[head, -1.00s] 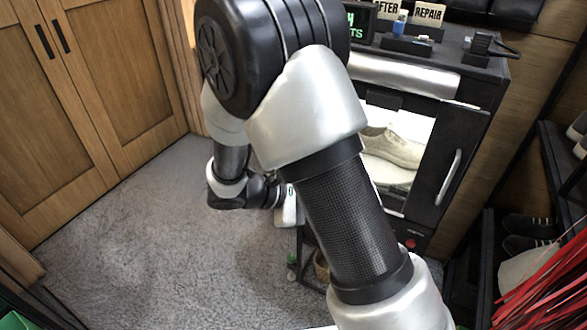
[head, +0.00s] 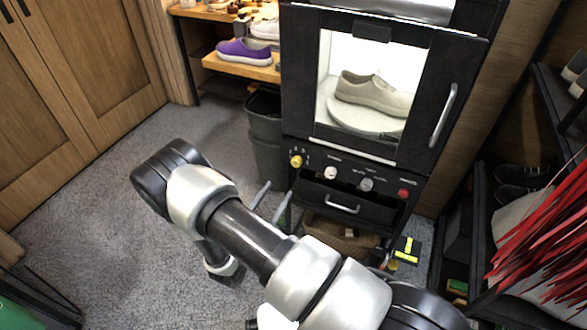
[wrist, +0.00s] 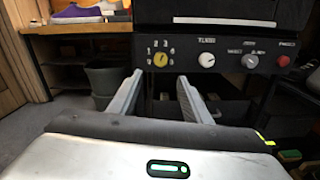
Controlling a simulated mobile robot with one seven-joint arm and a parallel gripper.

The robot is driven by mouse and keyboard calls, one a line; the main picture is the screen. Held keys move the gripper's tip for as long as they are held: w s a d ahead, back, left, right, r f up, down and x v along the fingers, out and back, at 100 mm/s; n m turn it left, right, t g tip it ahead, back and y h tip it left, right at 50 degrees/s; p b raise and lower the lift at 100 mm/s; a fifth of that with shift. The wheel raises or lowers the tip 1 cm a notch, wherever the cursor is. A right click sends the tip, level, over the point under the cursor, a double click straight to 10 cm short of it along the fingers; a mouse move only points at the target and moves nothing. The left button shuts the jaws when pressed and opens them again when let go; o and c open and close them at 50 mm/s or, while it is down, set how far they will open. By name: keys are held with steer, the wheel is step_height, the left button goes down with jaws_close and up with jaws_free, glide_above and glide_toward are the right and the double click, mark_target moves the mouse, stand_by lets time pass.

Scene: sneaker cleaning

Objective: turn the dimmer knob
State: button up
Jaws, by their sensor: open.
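The black cabinet's control panel (head: 345,180) carries a yellow knob (head: 296,161), a white knob (head: 331,173) and a grey knob (head: 366,184). The labels are too small to tell which is the dimmer. In the wrist view the yellow knob (wrist: 160,60) has numbers around it, with the white knob (wrist: 206,60) and grey knob (wrist: 250,61) to its right. My gripper (wrist: 160,80) is open and empty. Its fingers point toward the panel, either side of and slightly below the yellow knob in that view. The head view also shows my gripper (head: 272,201), apart from the panel.
A red button (head: 403,193) sits at the panel's right. Above is a lit glass door (head: 427,90) with a shoe (head: 373,92) inside. A drawer handle (head: 342,205) is below. A grey bin (head: 265,135) stands to the left. The left carpet (head: 110,210) is open.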

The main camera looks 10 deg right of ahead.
mark_target(296, 165)
steer(key=b+x, duration=0.1)
steer(key=x, duration=1.1)
steer(key=shift+w+d, duration=0.2)
steer(key=shift+w, duration=0.05)
steer(key=c, duration=1)
steer(key=shift+c, duration=0.2)
steer(key=shift+n, duration=0.3)
steer(key=n, duration=0.4)
steer(key=shift+s+n, duration=0.1)
steer(key=shift+n, duration=0.3)
steer(key=shift+d+n, duration=0.1)
steer(key=shift+n, duration=1.5)
